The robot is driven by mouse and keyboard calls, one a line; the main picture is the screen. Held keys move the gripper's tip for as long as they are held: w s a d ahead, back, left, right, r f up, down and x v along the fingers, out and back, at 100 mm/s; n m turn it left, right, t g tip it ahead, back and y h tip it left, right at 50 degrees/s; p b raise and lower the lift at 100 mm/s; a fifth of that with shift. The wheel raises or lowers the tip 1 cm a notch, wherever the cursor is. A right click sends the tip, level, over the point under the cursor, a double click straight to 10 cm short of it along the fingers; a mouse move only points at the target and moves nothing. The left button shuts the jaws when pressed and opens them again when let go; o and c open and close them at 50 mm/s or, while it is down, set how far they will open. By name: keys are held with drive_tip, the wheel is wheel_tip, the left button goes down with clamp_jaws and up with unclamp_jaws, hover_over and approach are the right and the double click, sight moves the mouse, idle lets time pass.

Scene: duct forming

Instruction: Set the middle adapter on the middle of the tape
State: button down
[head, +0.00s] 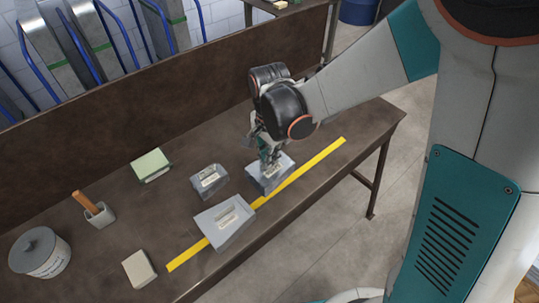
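A yellow tape strip (314,164) runs diagonally along the table's front part. Three grey sheet-metal adapters with pale labels are on the table. The largest adapter (231,235) is at the tape's left half and covers part of it. The smallest adapter (207,188) stands behind the tape, clear of it. The third adapter (262,184) is at about the middle of the tape's length, with its front side at the strip. My gripper (270,160) points down at the top of this third adapter. Its fingertips are small and partly hidden, so their grip does not show.
A green-topped block (151,164), a grey cup (101,215) with a brown handle, a labelled lidded tin (45,256) and a beige block (139,269) stand on the left of the brown table (150,215). A raised back panel (130,115) borders the table. The right end is clear.

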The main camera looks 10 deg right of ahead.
drive_tip(key=shift+f+b, duration=3.65)
drive_tip(key=shift+f, duration=1.15)
drive_tip(key=c, duration=1.7)
unclamp_jaws()
drive_tip(key=shift+r, duration=3.8)
